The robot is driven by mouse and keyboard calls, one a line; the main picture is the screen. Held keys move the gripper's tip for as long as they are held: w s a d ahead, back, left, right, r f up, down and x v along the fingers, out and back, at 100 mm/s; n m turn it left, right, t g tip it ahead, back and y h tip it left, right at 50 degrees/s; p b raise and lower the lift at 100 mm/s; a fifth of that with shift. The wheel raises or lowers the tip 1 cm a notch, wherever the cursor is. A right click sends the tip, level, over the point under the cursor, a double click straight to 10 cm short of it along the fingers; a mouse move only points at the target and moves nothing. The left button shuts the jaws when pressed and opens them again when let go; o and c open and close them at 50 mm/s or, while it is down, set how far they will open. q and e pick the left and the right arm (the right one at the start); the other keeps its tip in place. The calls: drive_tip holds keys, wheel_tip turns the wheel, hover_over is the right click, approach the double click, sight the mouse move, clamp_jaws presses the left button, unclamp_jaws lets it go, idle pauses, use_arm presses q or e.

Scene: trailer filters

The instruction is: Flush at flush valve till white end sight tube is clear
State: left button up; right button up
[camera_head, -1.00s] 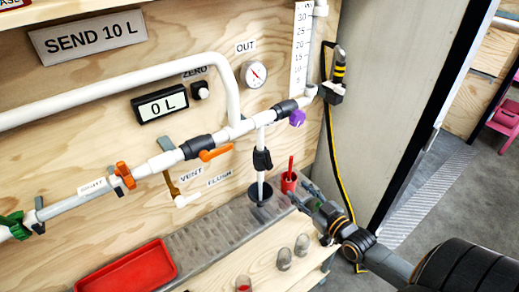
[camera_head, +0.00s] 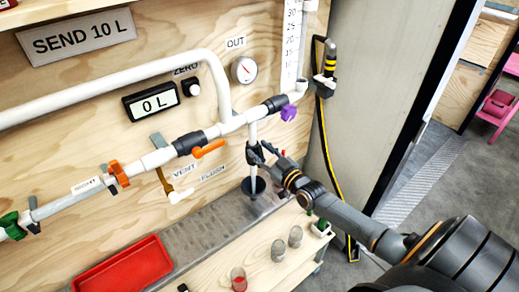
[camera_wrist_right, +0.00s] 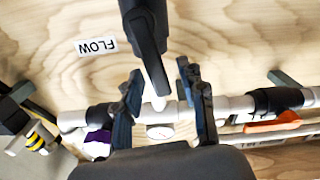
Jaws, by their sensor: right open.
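My right gripper (camera_head: 268,154) is at the valve's right side. In the wrist view my right gripper (camera_wrist_right: 162,100) is open, its fingers on either side of the white pipe and the handle's lower end. I cannot tell whether they touch. I cannot identify the white end sight tube for certain. My left gripper is not in view.
An orange-handled valve (camera_head: 209,149) and purple knob (camera_head: 289,113) are on the main line. A red tray (camera_head: 122,268) and small glasses (camera_head: 295,236) are below. A gauge (camera_head: 244,70) hangs above.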

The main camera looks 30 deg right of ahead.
drive_tip(key=shift+w, duration=0.45)
clamp_jaws()
